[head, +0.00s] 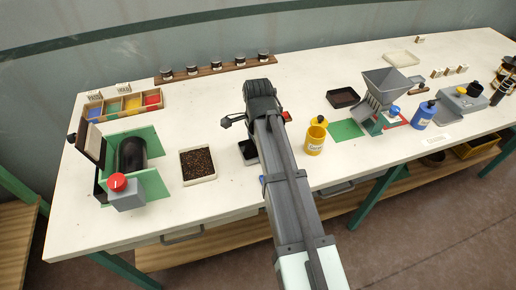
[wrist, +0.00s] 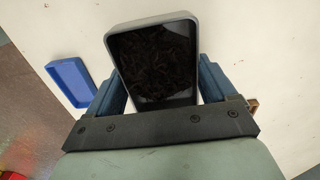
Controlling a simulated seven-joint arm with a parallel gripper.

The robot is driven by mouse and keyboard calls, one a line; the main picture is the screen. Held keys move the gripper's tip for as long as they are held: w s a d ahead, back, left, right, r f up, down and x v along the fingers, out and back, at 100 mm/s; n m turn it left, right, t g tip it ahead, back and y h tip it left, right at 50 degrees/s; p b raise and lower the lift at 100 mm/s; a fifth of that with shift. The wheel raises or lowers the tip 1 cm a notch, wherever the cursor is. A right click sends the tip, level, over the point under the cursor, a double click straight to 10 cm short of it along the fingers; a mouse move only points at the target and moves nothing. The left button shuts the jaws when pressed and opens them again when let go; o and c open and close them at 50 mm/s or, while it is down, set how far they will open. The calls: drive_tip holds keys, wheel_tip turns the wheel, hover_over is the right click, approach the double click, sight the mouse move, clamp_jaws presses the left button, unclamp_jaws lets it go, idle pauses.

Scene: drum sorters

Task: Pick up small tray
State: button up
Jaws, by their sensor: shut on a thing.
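A small tray (wrist: 122,50) with a grey rim and dark, granular-looking contents sits between the two blue fingers of my gripper (wrist: 158,82) in the wrist view. The fingers are shut on its opposite sides. In the head view the small tray (head: 249,152) is partly hidden behind my arm, near the middle of the table. Whether it touches the table or is slightly raised is hard to tell.
A blue tray (wrist: 70,82) lies beside the held tray. A tray of brown grains (head: 198,164) and a drum machine with a red knob (head: 118,182) stand left. A yellow bottle (head: 316,137) and a grey hopper (head: 386,84) stand right on the white table (head: 220,95).

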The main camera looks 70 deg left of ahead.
wheel_tip(320, 180, up, 14)
drive_tip(key=shift+f, duration=0.1)
idle(0.9)
